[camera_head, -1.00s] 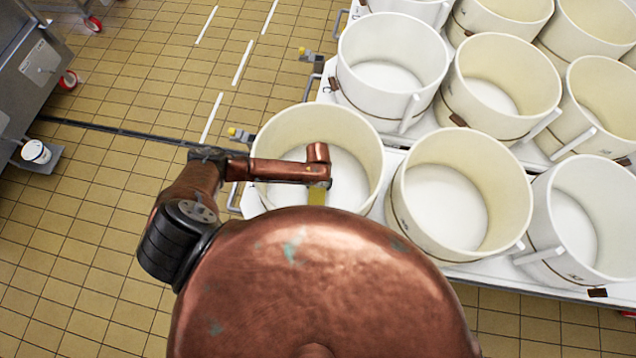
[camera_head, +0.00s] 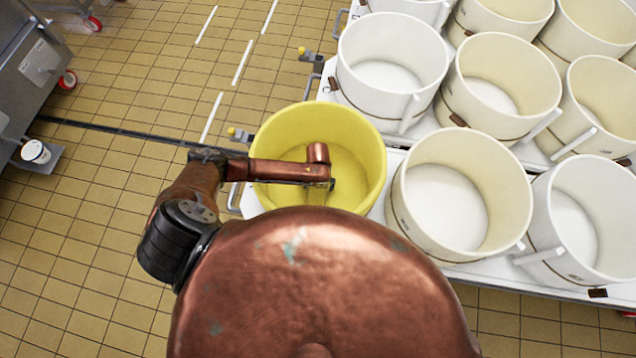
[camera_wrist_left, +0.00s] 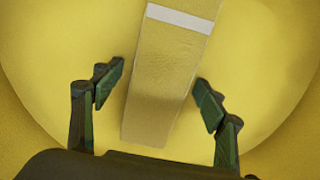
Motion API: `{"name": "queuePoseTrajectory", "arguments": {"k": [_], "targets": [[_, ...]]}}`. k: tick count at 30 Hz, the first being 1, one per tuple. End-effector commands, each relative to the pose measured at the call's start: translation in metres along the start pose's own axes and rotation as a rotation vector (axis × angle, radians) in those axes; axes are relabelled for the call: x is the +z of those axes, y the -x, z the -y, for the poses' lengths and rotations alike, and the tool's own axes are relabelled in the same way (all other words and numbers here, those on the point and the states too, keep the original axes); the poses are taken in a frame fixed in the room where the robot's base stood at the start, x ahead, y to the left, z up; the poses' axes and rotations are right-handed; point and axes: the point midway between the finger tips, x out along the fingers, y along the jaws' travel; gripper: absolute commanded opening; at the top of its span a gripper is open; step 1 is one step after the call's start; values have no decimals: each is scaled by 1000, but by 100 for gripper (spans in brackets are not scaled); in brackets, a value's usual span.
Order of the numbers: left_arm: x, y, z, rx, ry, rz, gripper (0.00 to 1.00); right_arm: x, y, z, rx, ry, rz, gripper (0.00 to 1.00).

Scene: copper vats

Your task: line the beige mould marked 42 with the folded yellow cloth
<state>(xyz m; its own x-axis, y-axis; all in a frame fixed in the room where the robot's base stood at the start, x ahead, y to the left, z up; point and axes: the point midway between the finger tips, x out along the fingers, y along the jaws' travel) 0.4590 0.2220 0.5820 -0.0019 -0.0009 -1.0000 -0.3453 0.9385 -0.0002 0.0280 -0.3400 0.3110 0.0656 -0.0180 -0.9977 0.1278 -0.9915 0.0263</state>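The round mould (camera_head: 365,150) at the near left corner of the table is yellow inside, floor and wall alike. I cannot read a 42 on it. My left gripper (camera_head: 318,190) reaches over it from the left, fingers mostly hidden behind my copper body. In the left wrist view the gripper (camera_wrist_left: 156,88) is open, its fingers apart. A folded yellow cloth (camera_wrist_left: 168,75), a flat strip with a white band, shows between the fingers without visible contact. Yellow lining (camera_wrist_left: 265,60) fills the view around it. My right gripper is not in view.
Several white moulds with cream insides, such as one beside it (camera_head: 510,210), stand close together on the white table to the right. Tiled floor (camera_head: 110,150) lies open to the left. A steel unit (camera_head: 40,65) and a small white bucket (camera_head: 35,151) stand at far left.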

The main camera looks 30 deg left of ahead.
Motion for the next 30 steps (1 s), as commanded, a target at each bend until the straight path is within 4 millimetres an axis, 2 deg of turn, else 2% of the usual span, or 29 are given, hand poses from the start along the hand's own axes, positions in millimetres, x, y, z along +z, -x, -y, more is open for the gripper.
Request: {"name": "queuePoseTrajectory", "arguments": {"k": [9,13,24,30], "targets": [[0,2,0,0,0,1,71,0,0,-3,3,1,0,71],[2,12,0,-1,-1,2,71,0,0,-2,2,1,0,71],[1,85,0,-2,-3,3,71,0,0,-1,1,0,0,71],[1,113,0,0,-1,2,71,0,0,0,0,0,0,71]]}}
